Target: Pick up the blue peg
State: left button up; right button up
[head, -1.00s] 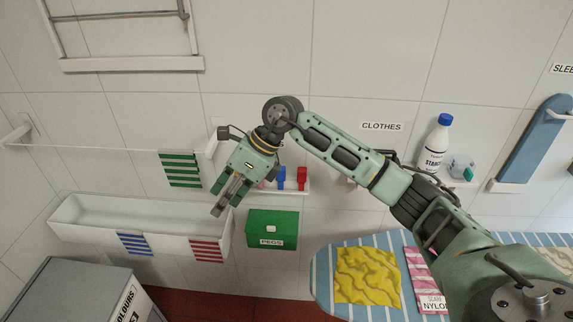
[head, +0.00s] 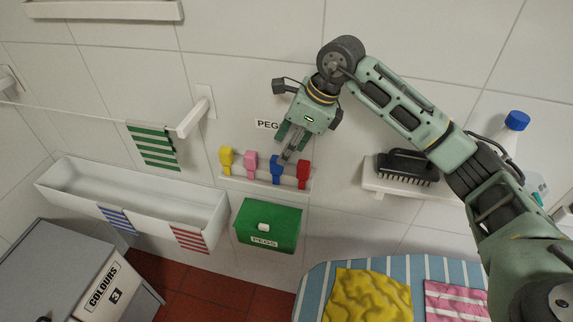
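The blue peg (head: 276,171) stands upright on a small white wall shelf (head: 240,180), between the pink peg (head: 250,163) on its left and the red peg (head: 303,174) on its right. A yellow peg (head: 226,158) is at the far left of the row. My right gripper (head: 288,150), whose arm comes in from the right, points down just above and slightly right of the blue peg. Its fingers partly overlap each other in view, so the gap between them and any contact with the peg are unclear. My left gripper is not in view.
A green box labelled PEGS (head: 269,226) hangs below the peg shelf. A white trough (head: 130,200) and a line with a green striped cloth (head: 153,147) are at left. A black brush (head: 407,168) lies on a shelf at right, above the ironing board (head: 312,290).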

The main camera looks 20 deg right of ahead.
aim_at(277, 166)
jog(key=shift+a+f, duration=0.2)
jog(key=shift+f, duration=0.15)
jog(key=p+x, duration=0.4)
jog(key=x, duration=0.2)
jog(key=shift+a, duration=0.15)
jog(key=shift+w+f, duration=0.1)
jog(key=shift+f, duration=0.25)
jog(key=shift+a+f, duration=0.1)
jog(key=shift+c, duration=0.2)
jog(key=c, duration=0.8)
